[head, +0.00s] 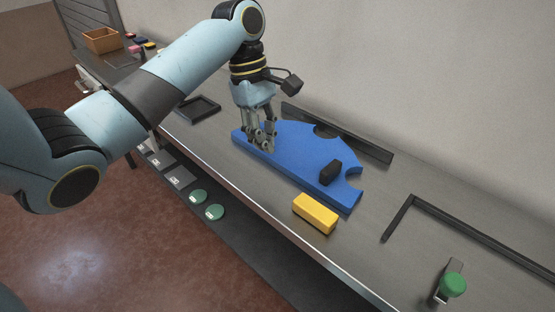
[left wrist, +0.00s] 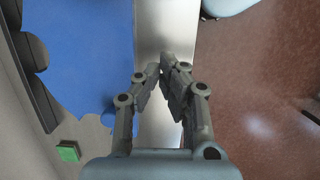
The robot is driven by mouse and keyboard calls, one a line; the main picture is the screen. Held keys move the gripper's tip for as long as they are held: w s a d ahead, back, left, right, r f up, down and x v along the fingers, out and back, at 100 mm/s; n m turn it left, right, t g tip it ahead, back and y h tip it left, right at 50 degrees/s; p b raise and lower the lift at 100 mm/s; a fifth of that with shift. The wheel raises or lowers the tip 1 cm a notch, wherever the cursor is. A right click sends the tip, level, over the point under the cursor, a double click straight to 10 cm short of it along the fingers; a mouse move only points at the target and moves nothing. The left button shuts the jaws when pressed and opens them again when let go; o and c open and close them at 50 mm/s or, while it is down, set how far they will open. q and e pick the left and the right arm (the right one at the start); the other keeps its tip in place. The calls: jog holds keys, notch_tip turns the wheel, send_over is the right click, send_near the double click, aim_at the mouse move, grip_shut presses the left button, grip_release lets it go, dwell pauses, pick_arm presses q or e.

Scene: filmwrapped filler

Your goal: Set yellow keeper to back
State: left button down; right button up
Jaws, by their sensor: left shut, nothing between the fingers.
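The yellow keeper, a yellow block (head: 316,213), lies on the bench near its front edge, just in front of the right end of a flat blue piece (head: 290,148) with round notches. My left gripper (head: 262,147) is shut and empty, fingers pointing down at the left part of the blue piece. I cannot tell whether it touches it. In the left wrist view the fingertips (left wrist: 162,68) meet beside the blue piece (left wrist: 75,55), over the bench edge strip. The yellow block does not show there. My right gripper is not in view.
A small black block (head: 330,172) sits on the blue piece's right part. A dark rail (head: 362,149) lies behind it. A black corner frame (head: 412,205) and a green knob (head: 453,284) are at the right. A black square frame (head: 198,109) is at the left.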

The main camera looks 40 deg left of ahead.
aim_at(326, 211)
pick_arm(q)
jog(key=x, duration=0.8)
jog(key=shift+d+f+b, duration=0.15)
jog(key=shift+f+b, duration=0.2)
jog(key=d, duration=0.3)
jog(key=shift+s+d+f+p, duration=0.1)
jog(key=shift+s+d+p, duration=0.1)
jog(key=shift+p, duration=0.2)
jog(key=shift+d, duration=0.35)
jog(key=d+p, duration=0.1)
jog(key=d, duration=0.2)
jog(key=d+p, duration=0.2)
jog(key=d, duration=0.1)
jog(key=d+p, duration=0.2)
jog(key=d, duration=0.1)
jog(key=shift+s+d, duration=0.15)
jog(key=shift+s, duration=0.25)
jog(key=shift+d, duration=0.15)
